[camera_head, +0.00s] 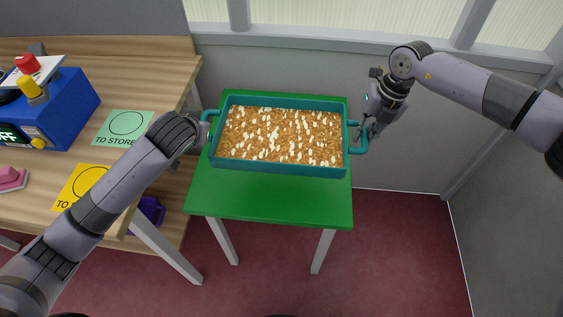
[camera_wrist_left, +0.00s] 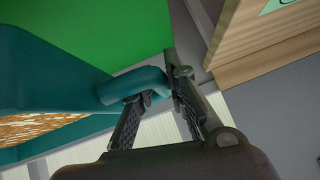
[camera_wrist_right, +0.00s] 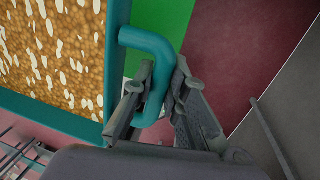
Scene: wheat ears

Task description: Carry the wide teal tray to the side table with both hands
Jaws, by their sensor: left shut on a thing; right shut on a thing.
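The wide teal tray (camera_head: 280,167) holds brown grain with pale pieces. It is over the back part of the green side table (camera_head: 270,198); I cannot tell whether it touches the top. My left gripper is shut on the tray's left handle, but in the head view my arm hides most of it; the left wrist view shows its fingers (camera_wrist_left: 160,95) around the teal handle (camera_wrist_left: 130,85). My right gripper (camera_head: 368,130) is shut on the right handle (camera_head: 358,148). The right wrist view shows its fingers (camera_wrist_right: 160,95) either side of the handle (camera_wrist_right: 150,42).
A wooden table (camera_head: 150,72) on the left bears a blue machine (camera_head: 62,108), a green card (camera_head: 122,128), a yellow card (camera_head: 75,190) and a pink block (camera_head: 10,178). A purple thing (camera_head: 152,210) sits below it. A grey wall (camera_head: 300,70) stands behind; the side table's front is bare.

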